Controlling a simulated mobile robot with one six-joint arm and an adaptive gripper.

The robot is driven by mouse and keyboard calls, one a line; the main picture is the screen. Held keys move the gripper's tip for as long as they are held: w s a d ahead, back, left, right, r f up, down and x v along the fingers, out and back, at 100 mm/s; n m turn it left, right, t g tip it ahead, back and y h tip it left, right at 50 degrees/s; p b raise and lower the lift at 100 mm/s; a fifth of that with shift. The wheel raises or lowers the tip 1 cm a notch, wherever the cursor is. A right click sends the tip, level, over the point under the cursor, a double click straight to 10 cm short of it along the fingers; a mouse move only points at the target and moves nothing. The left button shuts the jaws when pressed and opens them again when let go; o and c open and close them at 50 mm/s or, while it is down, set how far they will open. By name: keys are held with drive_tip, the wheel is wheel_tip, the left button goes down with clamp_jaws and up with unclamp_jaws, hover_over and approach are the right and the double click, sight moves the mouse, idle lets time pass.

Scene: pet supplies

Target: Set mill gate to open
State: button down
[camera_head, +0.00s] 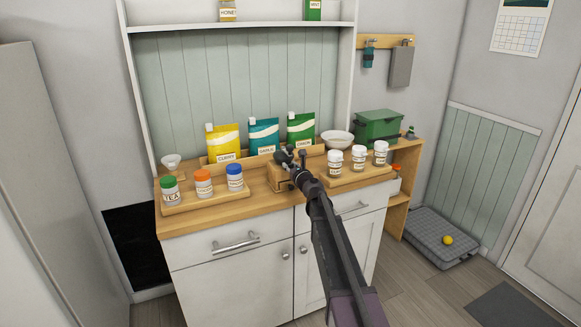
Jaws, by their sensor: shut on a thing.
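A small wooden box-like unit (280,184), which looks like the mill, stands at the middle of the counter between two trays. My gripper (290,158) is at its top, shut on a small part there that I take to be the mill gate. The gripper and arm cover most of the unit, so the gate's position cannot be made out.
A wooden tray (208,207) holds tea and other jars at the left. Another tray (350,181) with white jars is close on the right. Pouches labelled curry (224,144), garlic (264,137) and onion (301,130) stand behind. A white bowl (337,139) and green box (378,128) are at the right.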

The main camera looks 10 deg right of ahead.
drive_tip(key=shift+v, duration=1.5)
drive_tip(key=shift+c, duration=1.8)
unclamp_jaws()
approach(291, 166)
drive_tip(key=v, duration=0.4)
drive_tip(key=shift+s, duration=0.3)
